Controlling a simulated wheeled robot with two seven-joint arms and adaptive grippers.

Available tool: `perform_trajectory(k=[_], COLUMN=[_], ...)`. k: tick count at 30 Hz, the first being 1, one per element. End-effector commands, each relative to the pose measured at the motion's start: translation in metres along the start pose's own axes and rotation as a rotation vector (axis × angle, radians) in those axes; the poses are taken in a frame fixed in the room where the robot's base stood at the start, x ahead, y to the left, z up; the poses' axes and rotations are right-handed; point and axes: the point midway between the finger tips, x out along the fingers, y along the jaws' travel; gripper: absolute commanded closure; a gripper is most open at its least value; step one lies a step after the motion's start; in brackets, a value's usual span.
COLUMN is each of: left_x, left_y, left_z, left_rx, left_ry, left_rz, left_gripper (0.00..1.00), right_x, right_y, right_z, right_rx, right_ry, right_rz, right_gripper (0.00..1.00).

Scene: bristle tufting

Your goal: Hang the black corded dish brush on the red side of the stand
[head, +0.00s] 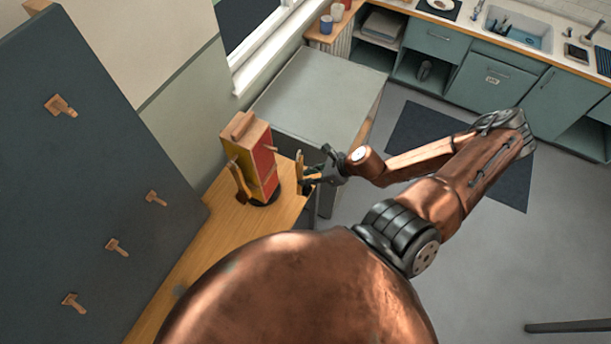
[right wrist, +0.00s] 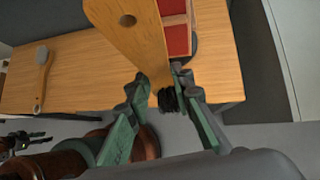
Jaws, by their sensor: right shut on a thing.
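The stand (head: 243,150) is upright on the wooden table, with a yellow side and a red side (head: 265,165). A short wooden peg (head: 270,148) sticks out of the red side. My right gripper (head: 308,181) is just right of that side, shut on a wooden brush (head: 299,168). In the right wrist view the brush's broad handle (right wrist: 128,45) has a hole near its end and covers part of the stand (right wrist: 178,38). Black bristles (right wrist: 168,99) show between the fingers (right wrist: 161,83). I cannot make out its cord. A dark mechanism, probably my left gripper (right wrist: 22,140), is at lower left, too small to read.
Another wooden brush (head: 240,182) hangs on the yellow side. A brush with a grey part (right wrist: 42,72) lies on the table (right wrist: 85,70). A dark board with several wooden pegs (head: 116,247) stands left. A grey-topped cabinet (head: 320,95) stands behind the stand.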

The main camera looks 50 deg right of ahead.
Motion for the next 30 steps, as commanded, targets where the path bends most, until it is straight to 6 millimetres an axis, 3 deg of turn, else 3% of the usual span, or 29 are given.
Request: perform_trajectory(k=[3, 9, 30], left_x=[-0.004, -0.003, 0.042], left_y=[0.0, 0.0, 0.001], left_z=[0.0, 0.0, 0.005], left_rx=[0.0, 0.0, 0.0], left_ry=[-0.001, 0.0, -0.002], left_rz=[0.0, 0.0, 0.0], left_gripper=[0.6, 0.6, 0.6], right_x=[-0.006, -0.008, 0.021], right_y=[0.007, 0.011, 0.005], right_z=[-0.012, -0.017, 0.004], right_rx=[-0.035, -0.068, -0.071], right_ry=[-0.014, -0.025, -0.027], right_rz=[0.037, 0.062, 0.062], right_gripper=[1.0, 1.0, 1.0])
